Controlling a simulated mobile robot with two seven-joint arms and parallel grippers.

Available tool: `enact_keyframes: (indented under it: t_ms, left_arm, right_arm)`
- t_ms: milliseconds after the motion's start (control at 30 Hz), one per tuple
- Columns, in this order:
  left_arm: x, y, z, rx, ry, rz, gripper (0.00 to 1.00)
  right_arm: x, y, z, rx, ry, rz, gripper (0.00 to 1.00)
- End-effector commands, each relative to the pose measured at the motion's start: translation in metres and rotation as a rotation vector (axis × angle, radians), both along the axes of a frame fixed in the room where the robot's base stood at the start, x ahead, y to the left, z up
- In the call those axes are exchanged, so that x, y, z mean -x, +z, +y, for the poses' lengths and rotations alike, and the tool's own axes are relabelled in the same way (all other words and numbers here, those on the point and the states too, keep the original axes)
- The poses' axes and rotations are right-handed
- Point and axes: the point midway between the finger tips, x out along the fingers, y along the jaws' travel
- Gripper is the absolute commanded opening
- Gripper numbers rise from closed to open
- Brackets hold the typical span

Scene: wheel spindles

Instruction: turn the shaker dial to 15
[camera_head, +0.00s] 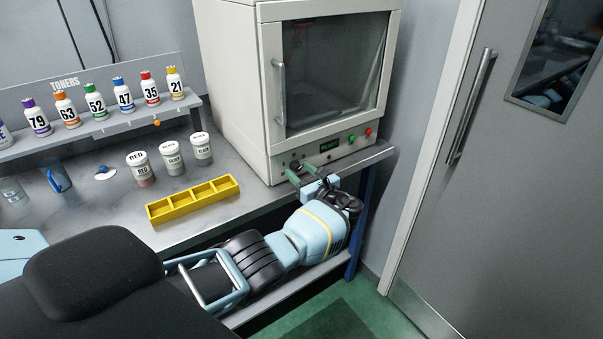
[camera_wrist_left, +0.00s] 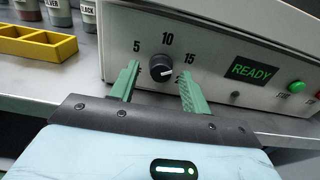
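The shaker (camera_head: 300,90) is a cream cabinet with a dark window. Its dial (camera_wrist_left: 161,68) is a small black knob on the front panel, with the numbers 5, 10 and 15 around it. A further number at the lower right is mostly hidden by a finger. The knob's white mark points right, seemingly a little below the 15. My left gripper (camera_wrist_left: 157,88) is open, its green fingers on either side of the dial, apparently not touching it. In the head view, my left gripper (camera_head: 303,172) is at the panel's lower left. My right gripper is not in view.
A green READY display (camera_wrist_left: 252,71) and a green button (camera_wrist_left: 295,87) are right of the dial. A yellow tray (camera_head: 193,199) and several lidded jars (camera_head: 171,158) stand on the bench left of the shaker. A grey door (camera_head: 500,180) is at the right.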

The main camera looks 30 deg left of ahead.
Motion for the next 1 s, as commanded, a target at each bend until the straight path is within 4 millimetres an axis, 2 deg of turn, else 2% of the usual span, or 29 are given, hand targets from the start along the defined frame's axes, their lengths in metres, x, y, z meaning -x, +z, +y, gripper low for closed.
enact_keyframes:
  t_ms: [333,700,833,1000]
  left_arm:
    - [0.002,0.0,-0.005,0.001,-0.002,0.0,0.47]
    - [0.022,0.002,-0.055,0.002,-0.002,-0.004,0.47]
    - [0.027,0.001,-0.067,0.001,-0.001,-0.002,0.47]
    - [0.03,0.0,-0.072,0.0,0.0,-0.001,0.47]
  right_arm:
    - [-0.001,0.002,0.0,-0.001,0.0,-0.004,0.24]
    - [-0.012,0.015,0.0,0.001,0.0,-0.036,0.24]
    - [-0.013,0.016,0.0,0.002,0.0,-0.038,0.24]
    - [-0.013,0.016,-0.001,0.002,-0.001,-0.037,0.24]
